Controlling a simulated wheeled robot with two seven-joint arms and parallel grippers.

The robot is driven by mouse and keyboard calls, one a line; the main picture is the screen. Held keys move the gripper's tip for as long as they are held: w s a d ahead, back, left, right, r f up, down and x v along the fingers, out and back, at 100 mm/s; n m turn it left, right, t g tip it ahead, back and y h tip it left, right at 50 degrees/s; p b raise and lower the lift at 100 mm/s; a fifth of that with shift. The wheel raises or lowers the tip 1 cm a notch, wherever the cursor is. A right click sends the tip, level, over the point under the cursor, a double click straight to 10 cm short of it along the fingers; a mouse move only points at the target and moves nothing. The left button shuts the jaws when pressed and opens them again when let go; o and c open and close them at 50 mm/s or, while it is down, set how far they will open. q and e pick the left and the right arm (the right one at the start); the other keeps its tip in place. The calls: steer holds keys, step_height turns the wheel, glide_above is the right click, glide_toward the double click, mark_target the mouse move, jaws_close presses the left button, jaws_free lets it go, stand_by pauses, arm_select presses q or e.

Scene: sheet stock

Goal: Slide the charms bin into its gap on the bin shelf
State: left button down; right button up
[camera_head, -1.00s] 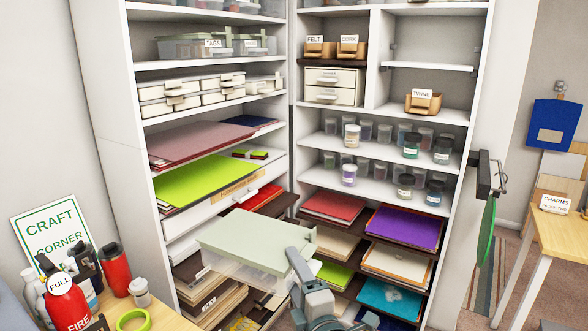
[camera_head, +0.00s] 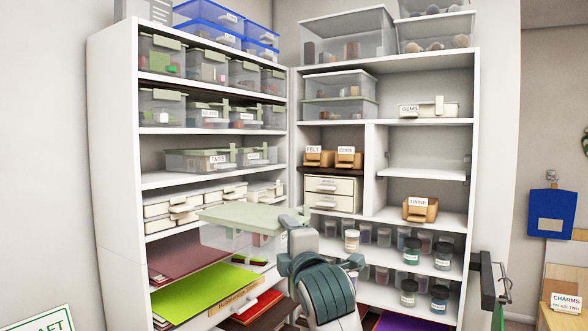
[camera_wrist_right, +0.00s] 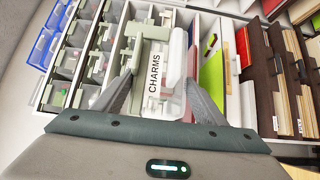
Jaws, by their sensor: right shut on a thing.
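The charms bin (camera_head: 243,214) is a clear box with a pale green lid, held level in the air before the left shelving. My right gripper (camera_head: 293,232) is shut on its front end. In the right wrist view its label reads CHARMS (camera_wrist_right: 154,72), between the gripper's fingers (camera_wrist_right: 157,88). The bin shelf (camera_head: 160,181) holds the TAGS bin (camera_head: 195,161) and a similar bin (camera_head: 258,156). Bare room shows left of the TAGS bin. The held bin is lower than this shelf and apart from it. My left gripper is not in view.
White drawer boxes (camera_head: 170,208) fill the shelf below, with a lime sheet stack (camera_head: 205,292) under them. Rows of clear bins (camera_head: 160,108) stand above. Jars (camera_head: 413,254) and a TWINE box (camera_head: 420,210) are on the right shelving. A dark bracket (camera_head: 484,272) sticks out at right.

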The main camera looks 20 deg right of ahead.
step_height(320, 180, up, 15)
steer(key=d+p, duration=0.1)
steer(key=p, duration=0.1)
steer(key=shift+s+d+r+h, duration=0.2)
steer(key=shift+s+d+h, duration=0.1)
